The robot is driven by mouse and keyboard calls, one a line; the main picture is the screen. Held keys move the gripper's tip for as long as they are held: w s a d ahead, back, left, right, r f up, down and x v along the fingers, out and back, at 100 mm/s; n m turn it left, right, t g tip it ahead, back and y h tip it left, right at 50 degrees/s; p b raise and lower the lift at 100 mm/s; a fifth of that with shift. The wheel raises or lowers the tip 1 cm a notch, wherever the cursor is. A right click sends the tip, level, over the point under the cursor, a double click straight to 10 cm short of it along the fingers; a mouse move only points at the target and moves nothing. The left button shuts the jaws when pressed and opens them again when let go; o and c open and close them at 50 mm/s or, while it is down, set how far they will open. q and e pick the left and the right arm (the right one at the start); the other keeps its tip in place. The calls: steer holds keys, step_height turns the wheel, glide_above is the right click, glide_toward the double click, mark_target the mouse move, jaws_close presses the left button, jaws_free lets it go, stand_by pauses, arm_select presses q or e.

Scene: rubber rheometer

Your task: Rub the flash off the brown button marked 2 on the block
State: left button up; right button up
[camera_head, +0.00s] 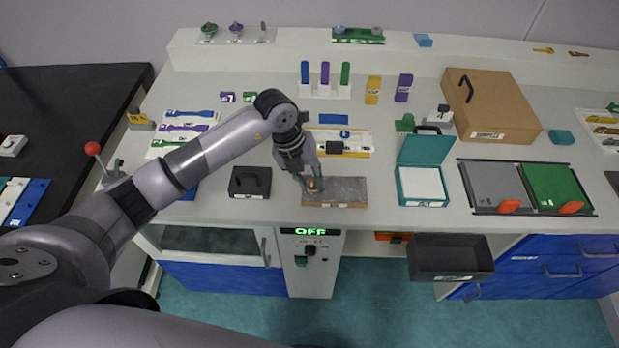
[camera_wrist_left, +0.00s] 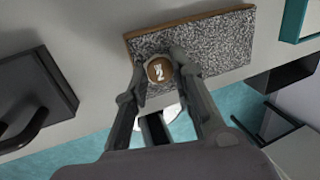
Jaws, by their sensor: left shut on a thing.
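The block (camera_head: 345,190) is a flat grey speckled slab with a brown edge, lying near the front edge of the bench. It also shows in the left wrist view (camera_wrist_left: 215,45). The brown button (camera_wrist_left: 159,69) with a white label marked 2 sits between the fingertips of my left gripper (camera_wrist_left: 160,72), over the left part of the block. My left gripper (camera_head: 311,186) is shut on the button. I cannot tell whether the button touches the block. My right gripper is not in view.
A black case (camera_head: 250,183) with a handle stands left of the block. A teal open box (camera_head: 424,172) stands to its right. A black bin (camera_head: 450,258) hangs at the bench front. Grey and green panels (camera_head: 553,187) lie farther right. Bench between block and teal box is clear.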

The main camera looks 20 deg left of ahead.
arm_select(q)
steer(key=shift+s+f, duration=0.2)
steer(key=shift+f, duration=0.1)
